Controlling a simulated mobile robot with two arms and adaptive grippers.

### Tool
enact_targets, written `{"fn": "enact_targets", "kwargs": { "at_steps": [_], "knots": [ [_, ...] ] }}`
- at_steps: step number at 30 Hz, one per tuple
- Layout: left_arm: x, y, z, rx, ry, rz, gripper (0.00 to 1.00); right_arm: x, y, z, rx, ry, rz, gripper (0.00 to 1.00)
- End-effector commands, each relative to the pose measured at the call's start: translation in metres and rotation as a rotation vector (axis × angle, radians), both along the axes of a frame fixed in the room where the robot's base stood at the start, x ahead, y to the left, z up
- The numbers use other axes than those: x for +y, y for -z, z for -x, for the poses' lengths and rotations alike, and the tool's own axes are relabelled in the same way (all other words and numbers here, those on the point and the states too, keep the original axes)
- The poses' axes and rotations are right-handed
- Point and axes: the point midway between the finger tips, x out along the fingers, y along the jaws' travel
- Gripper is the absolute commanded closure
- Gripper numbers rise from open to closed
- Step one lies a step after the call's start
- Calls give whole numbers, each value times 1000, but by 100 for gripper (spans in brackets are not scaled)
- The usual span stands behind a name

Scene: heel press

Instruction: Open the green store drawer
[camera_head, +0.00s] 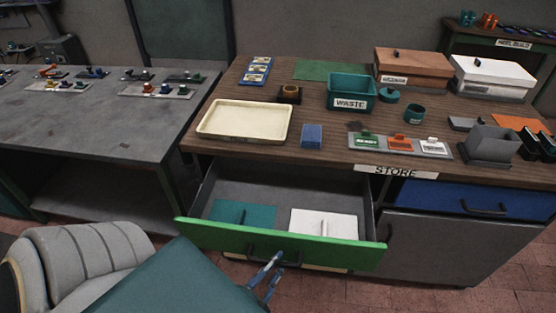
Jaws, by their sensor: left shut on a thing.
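The green store drawer (225,236) is pulled out from under the wooden worktop, with its grey inside showing. The fingers partly hide the handle. My right gripper is not in view.
The worktop (225,160) holds a cream tray (243,122), a teal waste bin (351,92) and lidded boxes. A blue drawer (450,199) is closed at the right. A grey table (110,120) stands left. Brick floor (430,301) lies in front.

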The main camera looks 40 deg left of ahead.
Motion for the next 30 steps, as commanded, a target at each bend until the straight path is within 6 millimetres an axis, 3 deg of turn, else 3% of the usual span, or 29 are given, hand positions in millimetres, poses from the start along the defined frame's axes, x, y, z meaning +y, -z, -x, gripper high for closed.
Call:
{"fn": "enact_targets", "kwargs": {
  "at_steps": [5, 19, 20, 22, 30],
  "knots": [
    [-6, 0, 8, 0, -1, 4, 100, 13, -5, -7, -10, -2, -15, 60],
    [-7, 0, 10, 0, -1, 3, 100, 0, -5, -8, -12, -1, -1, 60],
    [-7, 0, 10, 0, -2, 3, 79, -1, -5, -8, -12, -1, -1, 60],
    [-7, 0, 10, 0, -2, 3, 65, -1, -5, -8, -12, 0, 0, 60],
    [-7, 0, 11, 1, -1, 2, 62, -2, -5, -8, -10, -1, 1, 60]
  ]
}}
